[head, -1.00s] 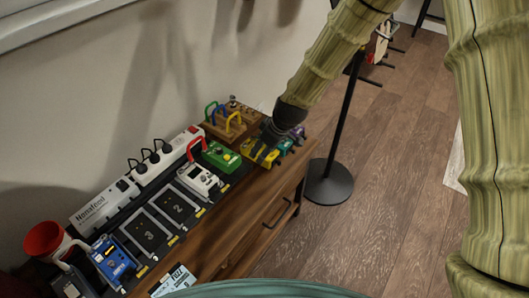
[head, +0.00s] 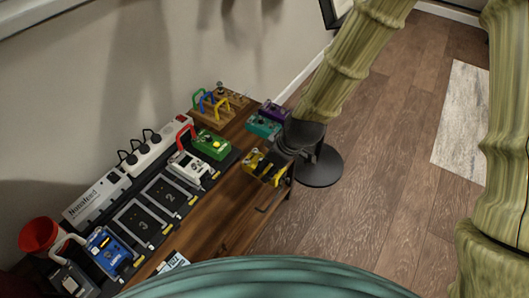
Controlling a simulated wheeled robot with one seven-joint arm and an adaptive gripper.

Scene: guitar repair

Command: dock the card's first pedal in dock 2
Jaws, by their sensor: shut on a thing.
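My gripper (head: 277,161) is shut on a yellow pedal (head: 257,163) by the front right edge of the wooden cabinet. I cannot tell whether the pedal touches the top. Dock 2 (head: 166,193) is an empty, light-framed slot marked 2 on the black board, to the left of my gripper. Part of the card (head: 172,262) shows at the cabinet's front, but its text is too small to read.
Dock 3 (head: 140,221) is empty beside dock 2. A white pedal (head: 187,168), green pedal (head: 211,145) and blue pedal (head: 108,252) sit on the board. Teal (head: 263,125) and purple (head: 274,110) pedals stand behind my gripper. A power strip (head: 99,195) and red cup (head: 40,236) line the back.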

